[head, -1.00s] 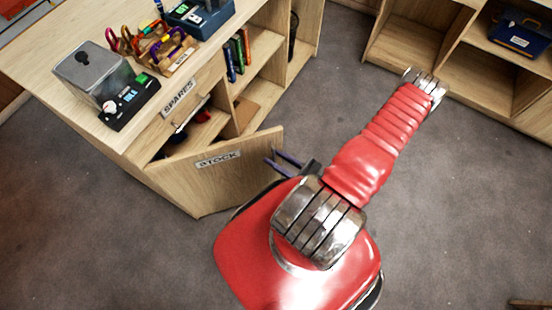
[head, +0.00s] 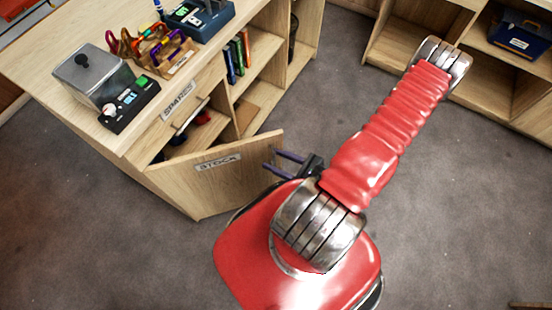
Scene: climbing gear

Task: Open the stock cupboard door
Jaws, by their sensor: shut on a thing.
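The stock cupboard door (head: 222,182), pale wood with a STOCK label (head: 218,162), stands swung partly open from the counter unit (head: 110,133). Part of the cupboard's inside shows behind the door's top edge. My gripper (head: 277,162), with two thin purple fingers, is at the door's outer face near its free edge. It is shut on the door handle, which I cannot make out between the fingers. My red arm reaches out to the right and hides part of the gripper's base.
The counter carries a clear-topped box (head: 92,77), a control box (head: 128,104), a wooden rack of carabiners (head: 165,53) and a blue device (head: 200,15). A SPARES drawer (head: 180,108) is above the door. Shelves (head: 520,75) stand at the right. Grey floor is free below the door.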

